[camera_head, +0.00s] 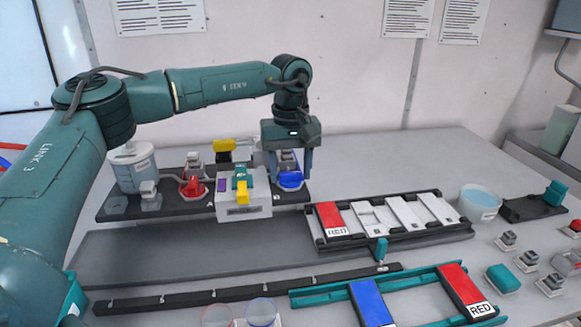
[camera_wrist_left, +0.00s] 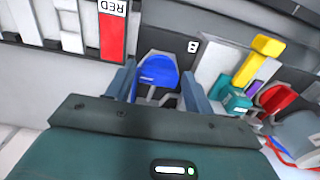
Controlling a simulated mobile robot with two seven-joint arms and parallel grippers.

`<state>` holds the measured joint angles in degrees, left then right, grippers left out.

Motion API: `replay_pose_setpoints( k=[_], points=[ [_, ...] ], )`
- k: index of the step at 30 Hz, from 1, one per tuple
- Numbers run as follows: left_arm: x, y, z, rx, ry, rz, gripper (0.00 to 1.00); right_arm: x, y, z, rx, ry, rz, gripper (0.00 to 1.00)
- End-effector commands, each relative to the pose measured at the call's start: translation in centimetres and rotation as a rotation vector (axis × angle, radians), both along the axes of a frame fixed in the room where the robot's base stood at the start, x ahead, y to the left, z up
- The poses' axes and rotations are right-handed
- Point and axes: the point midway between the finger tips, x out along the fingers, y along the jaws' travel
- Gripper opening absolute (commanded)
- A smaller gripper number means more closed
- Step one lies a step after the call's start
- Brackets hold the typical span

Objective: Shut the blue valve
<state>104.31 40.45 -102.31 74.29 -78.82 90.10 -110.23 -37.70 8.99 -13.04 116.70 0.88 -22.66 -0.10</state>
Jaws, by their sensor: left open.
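The blue valve (camera_head: 290,179) has a blue handle on a grey body and sits at the right end of the dark base panel. My left gripper (camera_head: 290,165) is above it, pointing down, with its fingers on either side of the handle. In the left wrist view the blue valve (camera_wrist_left: 158,69) shows between the two open fingers of the left gripper (camera_wrist_left: 160,85). Gaps show beside the handle, and I cannot tell whether either finger touches it. My right gripper is not in view.
A white block with a yellow and teal lever (camera_head: 243,205) stands just left of the blue valve. A red valve (camera_head: 192,186) is farther left. A rack with a red plate (camera_head: 331,218) lies to the right. A clear container (camera_head: 133,168) stands at the left end.

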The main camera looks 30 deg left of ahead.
Motion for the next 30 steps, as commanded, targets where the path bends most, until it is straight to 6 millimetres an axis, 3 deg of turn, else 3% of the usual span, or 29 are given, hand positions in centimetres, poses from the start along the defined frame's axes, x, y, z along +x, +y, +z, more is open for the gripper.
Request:
replay_pose_setpoints(
  k=[2, 13, 22, 30],
  points=[
    [-0.01, 0.01, 0.01, 0.000, 0.000, 0.000, 0.51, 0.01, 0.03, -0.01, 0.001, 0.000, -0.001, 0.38],
    [-0.01, 0.02, 0.05, 0.000, 0.000, 0.000, 0.21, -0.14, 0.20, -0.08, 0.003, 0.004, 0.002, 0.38],
    [-0.01, -0.01, 0.06, 0.000, 0.002, 0.039, 0.21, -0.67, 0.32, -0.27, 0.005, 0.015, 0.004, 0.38],
    [0.08, -0.10, 0.08, -0.001, 0.003, 0.200, 0.21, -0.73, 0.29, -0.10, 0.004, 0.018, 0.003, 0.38]
  ],
)
